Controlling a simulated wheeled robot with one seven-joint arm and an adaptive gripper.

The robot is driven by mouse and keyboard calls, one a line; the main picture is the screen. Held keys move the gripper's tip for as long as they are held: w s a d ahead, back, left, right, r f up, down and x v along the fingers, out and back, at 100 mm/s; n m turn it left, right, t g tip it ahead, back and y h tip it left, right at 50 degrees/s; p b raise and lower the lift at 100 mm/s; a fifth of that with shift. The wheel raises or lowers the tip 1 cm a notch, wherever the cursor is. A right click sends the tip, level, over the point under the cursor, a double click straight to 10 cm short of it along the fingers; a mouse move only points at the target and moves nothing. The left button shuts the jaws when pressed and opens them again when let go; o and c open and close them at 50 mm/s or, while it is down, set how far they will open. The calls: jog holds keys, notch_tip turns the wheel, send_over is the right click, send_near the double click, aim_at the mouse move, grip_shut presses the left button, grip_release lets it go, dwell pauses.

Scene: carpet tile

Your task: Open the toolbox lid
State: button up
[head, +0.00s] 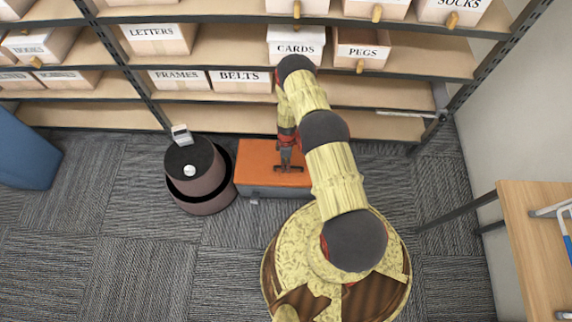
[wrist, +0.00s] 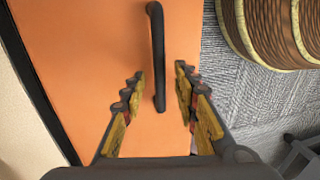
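The toolbox (head: 257,190) sits on the carpet in front of the shelves, with an orange lid and a grey body. Its lid (head: 258,158) lies flat and looks shut. In the wrist view the orange lid (wrist: 90,60) fills the left and middle, with a dark bar handle (wrist: 157,60) on it. My gripper (head: 287,166) is over the lid by the handle. In the wrist view my gripper (wrist: 158,80) is open, its fingers on either side of the handle's near end, with visible gaps. My arm hides part of the toolbox's right side in the head view.
A round dark robot-like unit (head: 200,190) stands close to the toolbox's left side. Shelves with labelled boxes (head: 240,80) rise behind it. A wooden table (head: 535,250) is at the right and a blue object (head: 25,155) at the far left. Carpet at the lower left is clear.

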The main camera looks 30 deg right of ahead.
jog(key=shift+c, duration=0.6)
grip_shut()
